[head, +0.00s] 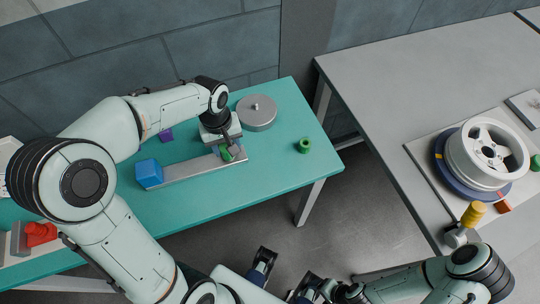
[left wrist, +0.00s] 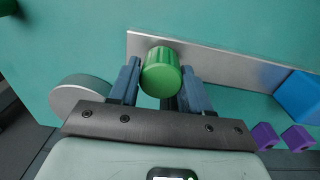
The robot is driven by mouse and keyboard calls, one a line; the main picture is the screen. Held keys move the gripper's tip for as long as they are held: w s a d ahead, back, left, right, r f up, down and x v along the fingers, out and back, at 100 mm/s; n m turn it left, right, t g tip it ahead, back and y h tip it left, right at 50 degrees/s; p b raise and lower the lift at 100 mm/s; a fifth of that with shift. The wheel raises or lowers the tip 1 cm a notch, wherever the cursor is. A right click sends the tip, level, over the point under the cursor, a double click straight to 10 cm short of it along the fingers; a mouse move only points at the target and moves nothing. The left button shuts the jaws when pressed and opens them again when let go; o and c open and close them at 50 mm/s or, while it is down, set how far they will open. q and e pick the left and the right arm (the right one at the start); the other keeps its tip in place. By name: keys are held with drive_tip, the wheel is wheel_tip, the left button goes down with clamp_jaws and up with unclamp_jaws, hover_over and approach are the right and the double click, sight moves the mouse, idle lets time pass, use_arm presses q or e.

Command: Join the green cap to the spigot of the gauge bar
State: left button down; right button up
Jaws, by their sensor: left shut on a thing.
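The gauge bar (head: 190,169) is a flat grey bar lying on the teal table, with a blue block (head: 149,173) at its left end. My left gripper (head: 228,150) is shut on the green cap (head: 227,154) over the bar's right end. In the left wrist view, the ribbed green cap (left wrist: 161,72) sits between the fingers in front of the bar (left wrist: 215,66). The spigot is hidden, and I cannot tell whether the cap touches it. My right arm is low in the head view; its gripper (head: 303,287) is partly cut off and its opening is unclear.
A grey disc with a knob (head: 257,112) stands behind the bar. A green ring (head: 304,146) lies to its right, and purple blocks (left wrist: 265,135) sit near the bar. A red part (head: 40,233) is at far left. The grey table holds a wheel (head: 487,152) and yellow-handled item (head: 473,213).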

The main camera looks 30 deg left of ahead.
sight(227, 145)
use_arm(q)
drive_tip(key=shift+f+b, duration=0.55)
drive_tip(key=shift+f, duration=0.2)
use_arm(e)
drive_tip(key=shift+s+f, duration=0.1)
drive_tip(key=shift+f, duration=0.4)
use_arm(q)
drive_tip(key=shift+c, duration=2.2)
unclamp_jaws()
drive_tip(key=shift+c, duration=1.3)
drive_tip(key=shift+r, duration=0.1)
drive_tip(key=shift+r+p, duration=2.95)
drive_tip(key=shift+r, duration=0.6)
drive_tip(key=shift+f, duration=0.1)
use_arm(e)
wheel_tip(227, 145, up, 6)
drive_tip(key=w, duration=0.1)
drive_tip(key=shift+w, duration=0.4)
